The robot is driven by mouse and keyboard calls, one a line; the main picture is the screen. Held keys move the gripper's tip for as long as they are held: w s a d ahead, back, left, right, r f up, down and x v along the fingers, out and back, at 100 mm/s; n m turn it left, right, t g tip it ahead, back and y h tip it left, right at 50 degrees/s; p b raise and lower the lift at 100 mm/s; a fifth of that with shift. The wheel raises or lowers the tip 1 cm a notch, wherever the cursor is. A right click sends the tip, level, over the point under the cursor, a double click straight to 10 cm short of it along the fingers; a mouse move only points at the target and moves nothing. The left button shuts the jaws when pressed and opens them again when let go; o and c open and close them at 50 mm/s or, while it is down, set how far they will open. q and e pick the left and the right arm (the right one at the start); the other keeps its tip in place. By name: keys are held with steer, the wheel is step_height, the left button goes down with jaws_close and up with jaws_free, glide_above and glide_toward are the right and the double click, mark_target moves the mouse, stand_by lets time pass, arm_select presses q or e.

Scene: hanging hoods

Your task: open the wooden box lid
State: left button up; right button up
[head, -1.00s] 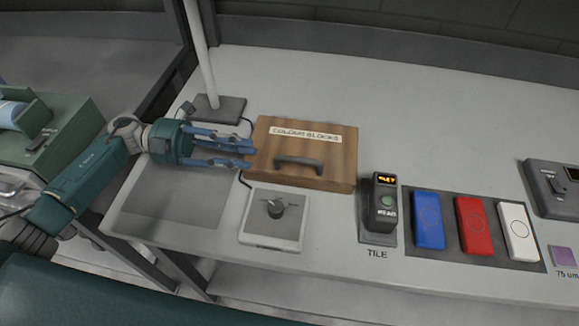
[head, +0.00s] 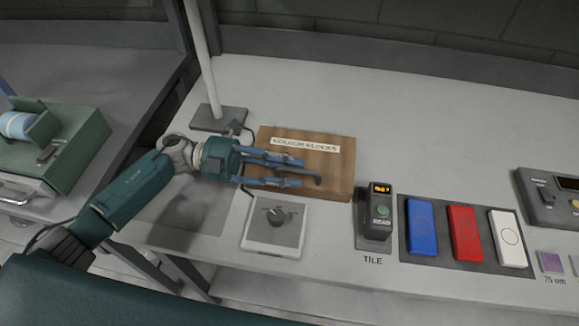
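The wooden box (head: 335,170) stands on the light bench with its lid closed. A white label reading "COLOUR BLOCKS" (head: 305,145) is on the lid. The lid's dark handle (head: 314,178) shows only at its right end; the rest is hidden behind my fingers. My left gripper (head: 302,173) reaches in from the left over the lid, with its blue fingers apart and their tips by the handle. I cannot tell whether they touch it. My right gripper is not in view.
A dial box (head: 272,240) sits in front of the wooden box. A dark TILE device (head: 375,225) stands to its right, then blue (head: 422,228), red (head: 465,232) and white (head: 508,240) blocks on a dark mat. A pole on a base (head: 218,118) stands behind left.

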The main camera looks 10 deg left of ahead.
arm_select(q)
jaws_close()
steer(key=shift+w+r+n+p, duration=0.1)
steer(key=shift+r+n+p, duration=0.2)
steer(key=shift+r+p, duration=0.15)
steer(key=w+r+n+p, duration=0.3)
steer(key=w+r+n, duration=0.1)
steer(key=r, duration=0.3)
steer(key=shift+w+r+n, duration=0.3)
steer(key=shift+w+n, duration=0.05)
steer(key=shift+n, duration=0.15)
